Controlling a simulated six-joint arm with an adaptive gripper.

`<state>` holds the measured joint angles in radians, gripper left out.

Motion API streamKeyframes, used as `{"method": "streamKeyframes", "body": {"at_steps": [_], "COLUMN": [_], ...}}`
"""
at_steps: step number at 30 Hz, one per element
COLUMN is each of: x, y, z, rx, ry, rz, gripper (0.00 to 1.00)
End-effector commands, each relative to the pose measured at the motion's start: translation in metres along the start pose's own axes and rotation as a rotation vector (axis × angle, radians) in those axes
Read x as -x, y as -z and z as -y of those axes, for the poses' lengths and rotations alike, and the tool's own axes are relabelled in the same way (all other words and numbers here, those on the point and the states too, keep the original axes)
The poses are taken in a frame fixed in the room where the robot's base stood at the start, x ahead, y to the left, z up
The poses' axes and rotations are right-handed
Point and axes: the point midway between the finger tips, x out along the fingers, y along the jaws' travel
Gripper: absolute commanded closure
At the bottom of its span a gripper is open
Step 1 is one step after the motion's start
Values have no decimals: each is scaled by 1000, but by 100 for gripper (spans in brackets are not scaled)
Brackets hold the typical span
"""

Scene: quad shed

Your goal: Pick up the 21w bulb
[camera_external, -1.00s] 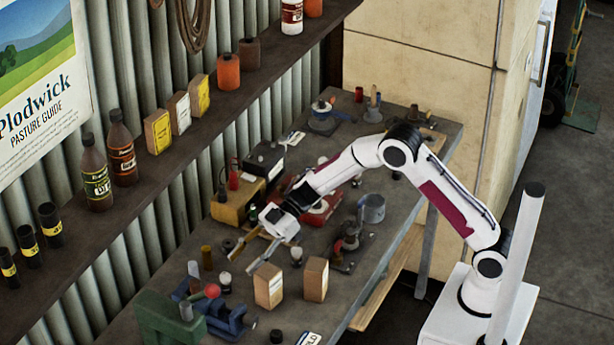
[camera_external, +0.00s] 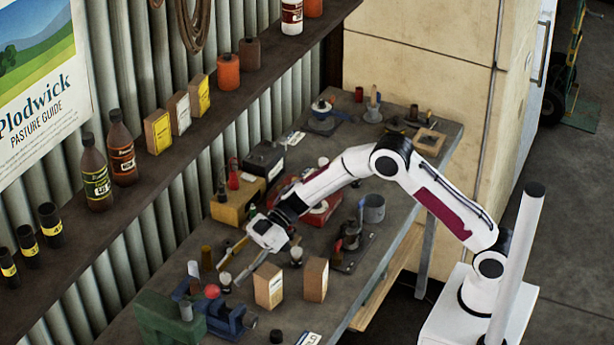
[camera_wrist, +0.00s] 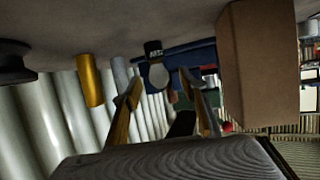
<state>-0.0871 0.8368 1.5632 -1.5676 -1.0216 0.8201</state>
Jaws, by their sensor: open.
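A small bulb with a pale round glass and a dark labelled base (camera_external: 225,280) stands on the bench; I cannot read its label surely. In the wrist view the bulb (camera_wrist: 158,75) shows, its dark base against the bench, which appears at the top. My gripper (camera_external: 229,273) is open and low over the bench, its fingers pointing toward this bulb. In the wrist view, my gripper (camera_wrist: 158,83) has its fingertips on either side of the bulb in the picture. I cannot tell whether the bulb is between them in depth. Other similar bulbs stand at right (camera_external: 296,255) and left (camera_external: 193,269).
Two cardboard boxes (camera_external: 268,286) (camera_external: 315,279) stand to the right. A yellow-brown box (camera_external: 232,207) is behind my gripper.

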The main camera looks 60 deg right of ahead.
Motion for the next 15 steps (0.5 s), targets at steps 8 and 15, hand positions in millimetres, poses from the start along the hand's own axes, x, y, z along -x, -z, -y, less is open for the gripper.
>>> {"method": "streamKeyframes", "body": {"at_steps": [8, 15], "x": [-28, -32], "y": [0, 0], "z": [-2, -2], "rx": [0, 0], "ry": [0, 0], "rz": [0, 0], "gripper": [57, 57]}}
